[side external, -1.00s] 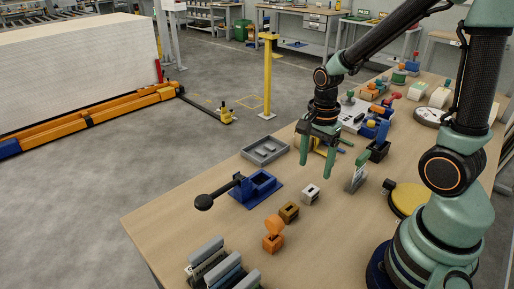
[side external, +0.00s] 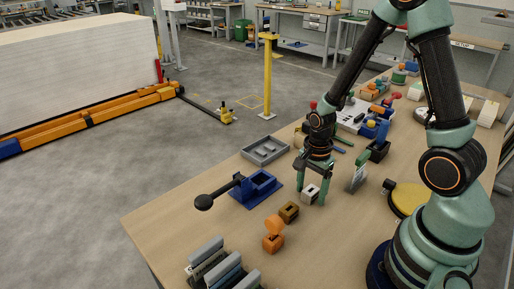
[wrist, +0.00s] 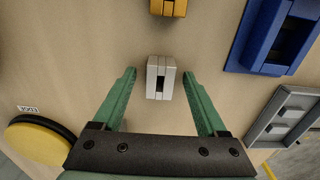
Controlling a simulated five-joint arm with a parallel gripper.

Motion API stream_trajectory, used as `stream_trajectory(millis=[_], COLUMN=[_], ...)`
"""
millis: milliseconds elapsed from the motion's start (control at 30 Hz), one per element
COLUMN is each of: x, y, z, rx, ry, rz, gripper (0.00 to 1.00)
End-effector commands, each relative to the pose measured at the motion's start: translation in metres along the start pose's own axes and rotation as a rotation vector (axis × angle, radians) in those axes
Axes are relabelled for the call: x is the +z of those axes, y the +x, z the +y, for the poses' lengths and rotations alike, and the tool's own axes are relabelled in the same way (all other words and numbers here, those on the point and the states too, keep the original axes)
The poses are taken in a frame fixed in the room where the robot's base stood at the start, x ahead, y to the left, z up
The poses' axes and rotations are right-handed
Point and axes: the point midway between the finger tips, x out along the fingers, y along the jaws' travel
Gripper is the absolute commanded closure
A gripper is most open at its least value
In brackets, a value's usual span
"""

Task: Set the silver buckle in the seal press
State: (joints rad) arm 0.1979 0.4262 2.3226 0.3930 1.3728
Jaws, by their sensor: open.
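The silver buckle (side external: 309,193) is a small pale block with a dark slot, standing on the wooden table. In the wrist view the silver buckle (wrist: 160,78) lies between the tips of my green fingers, with a gap on each side. My gripper (side external: 311,192) is open and low over the table around it; it also shows in the wrist view (wrist: 159,75). The seal press (side external: 258,187) is blue with a black-knobbed lever, to the left of my gripper. In the wrist view the seal press (wrist: 275,38) is at the upper right, its recess dark.
A brass-coloured buckle (side external: 289,212) stands beside the silver one, and an orange piece (side external: 273,238) is nearer the front. A grey tray (side external: 265,151) lies behind the press. A yellow round item (side external: 408,198) is to the right. Bare table lies between these.

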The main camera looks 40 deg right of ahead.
Motion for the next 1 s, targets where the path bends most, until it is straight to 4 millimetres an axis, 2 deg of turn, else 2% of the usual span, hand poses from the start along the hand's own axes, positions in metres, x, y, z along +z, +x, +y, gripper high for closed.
stream_trajectory(millis=[267,333,467,500,833,1000], x=[0.000,0.000,0.000,0.000,0.000,0.000], y=[0.003,0.003,0.002,0.002,0.001,-0.007], z=[0.000,0.000,0.000,0.000,0.000,-0.001], rx=[0.000,0.000,0.000,0.000,-0.001,-0.004], ry=[0.000,0.000,0.000,0.000,0.000,0.000], rz=[0.000,0.000,0.000,0.000,0.000,0.001], gripper=[0.25,0.44,0.94,1.00,1.00,1.00])
